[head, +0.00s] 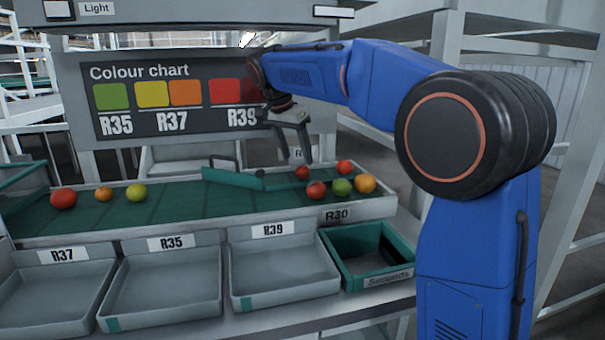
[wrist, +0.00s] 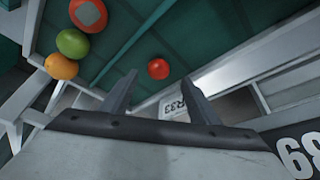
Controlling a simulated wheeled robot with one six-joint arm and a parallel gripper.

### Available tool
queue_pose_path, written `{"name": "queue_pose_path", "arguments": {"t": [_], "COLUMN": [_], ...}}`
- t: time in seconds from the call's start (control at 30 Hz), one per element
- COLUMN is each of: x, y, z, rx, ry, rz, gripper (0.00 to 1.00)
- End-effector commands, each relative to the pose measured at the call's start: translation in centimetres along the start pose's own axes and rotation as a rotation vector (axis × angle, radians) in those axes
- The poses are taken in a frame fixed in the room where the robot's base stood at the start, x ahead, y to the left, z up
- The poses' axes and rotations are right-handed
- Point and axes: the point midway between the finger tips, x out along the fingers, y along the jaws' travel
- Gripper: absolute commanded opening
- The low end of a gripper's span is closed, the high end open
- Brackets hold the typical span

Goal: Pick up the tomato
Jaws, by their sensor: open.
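Several tomatoes lie on the green sorting belt. At its right end in the head view are a small red one (head: 302,172), a red one at the back (head: 345,167), a red one in front (head: 316,189), a green one (head: 341,186) and an orange one (head: 365,182). My gripper (head: 297,140) hangs above this group, open and empty. In the wrist view a lone red tomato (wrist: 158,68) shows between the open fingers of my gripper (wrist: 158,84), apart from them. A red tomato with a pale patch (wrist: 88,14), a green one (wrist: 72,42) and an orange one (wrist: 61,66) lie left.
The belt (head: 180,203) carries a red, an orange and a yellow-green tomato at left. A green diverter bar (head: 235,180) stands mid-belt. Grey trays (head: 160,284) and a green bin (head: 345,268) sit in front. A colour chart board (head: 120,115) stands behind.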

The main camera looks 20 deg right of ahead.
Motion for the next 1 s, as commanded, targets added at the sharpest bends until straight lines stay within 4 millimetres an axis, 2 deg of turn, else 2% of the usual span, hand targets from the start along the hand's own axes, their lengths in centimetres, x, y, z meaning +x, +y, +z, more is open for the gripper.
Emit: {"name": "queue_pose_path", "arguments": {"t": [0.17, 0.5, 0.8, 0.83, 0.97, 1.0], "x": [1.0, 5.1, 5.6, 5.6, 5.5, 5.5], "y": [0.1, 0.4, 0.3, 0.3, 0.3, 0.3], "z": [0.0, -0.1, -0.1, -0.1, -0.1, -0.1], "rx": [0.0, 0.0, 0.0, 0.0, 0.0, 0.0], "ry": [0.0, 0.0, 0.001, 0.001, 0.0, 0.0], "rz": [0.0, 0.001, -0.001, -0.001, -0.001, -0.001], "gripper": [0.55, 0.55, 0.55, 0.53, 0.22, 0.22]}}
